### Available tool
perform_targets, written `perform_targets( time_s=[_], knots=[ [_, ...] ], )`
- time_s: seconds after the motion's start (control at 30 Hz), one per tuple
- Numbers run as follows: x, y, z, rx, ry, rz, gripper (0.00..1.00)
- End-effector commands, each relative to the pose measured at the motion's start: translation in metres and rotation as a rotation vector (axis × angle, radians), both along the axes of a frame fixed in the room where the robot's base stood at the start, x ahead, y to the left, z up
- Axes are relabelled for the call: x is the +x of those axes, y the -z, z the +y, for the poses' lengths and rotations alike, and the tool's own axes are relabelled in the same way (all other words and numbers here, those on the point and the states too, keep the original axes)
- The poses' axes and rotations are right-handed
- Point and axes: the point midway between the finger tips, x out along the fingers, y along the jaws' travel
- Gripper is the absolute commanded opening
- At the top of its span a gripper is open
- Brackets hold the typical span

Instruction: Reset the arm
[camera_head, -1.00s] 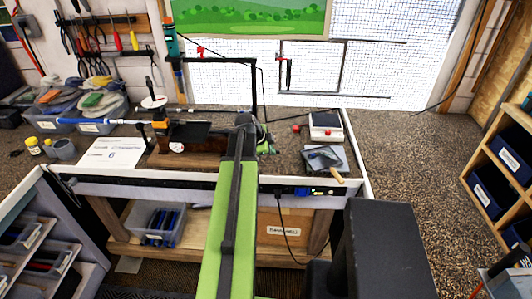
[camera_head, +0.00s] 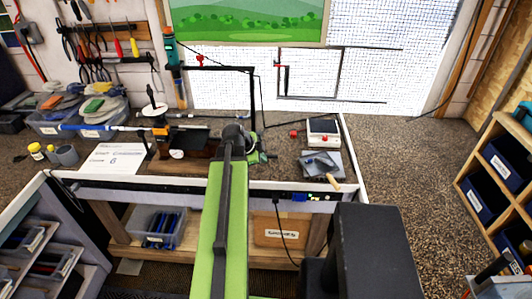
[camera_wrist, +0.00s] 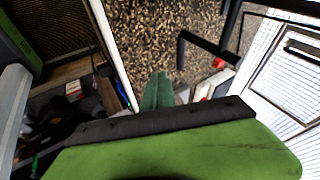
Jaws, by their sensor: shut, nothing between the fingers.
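My arm shows in the head view as a long green link with a dark strip, reaching up from the bottom over the front of the workbench (camera_head: 185,187). My gripper (camera_head: 259,157) is small and partly hidden behind the dark wrist joint, over the middle of the bench. In the wrist view my gripper (camera_wrist: 158,91) shows as a green wedge beyond a dark bar, with its fingers together and nothing held. A long club shaft with a blue end (camera_head: 82,127) lies across the bench at the left, at a dark clamp.
A white scale (camera_head: 323,127) and a grey tray (camera_head: 320,166) sit right of my gripper. A black post frame (camera_head: 253,95) stands close behind it. A printed sheet (camera_head: 112,158) and small cups lie at the left. Shelves with blue bins (camera_head: 505,165) stand at the far right.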

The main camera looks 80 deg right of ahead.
Motion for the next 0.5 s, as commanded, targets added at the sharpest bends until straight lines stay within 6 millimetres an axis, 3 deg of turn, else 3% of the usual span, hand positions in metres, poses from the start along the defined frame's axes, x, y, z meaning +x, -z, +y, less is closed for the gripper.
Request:
perform_targets(
  time_s=[0.03,0.13,0.5],
  knots=[
    [0.005,-0.024,0.01,0.0,-0.003,0.001,0.0],
    [0.013,-0.038,0.022,0.001,-0.003,0.001,0.0],
    [0.02,-0.041,0.028,0.001,-0.006,0.0,0.0]
  ],
)
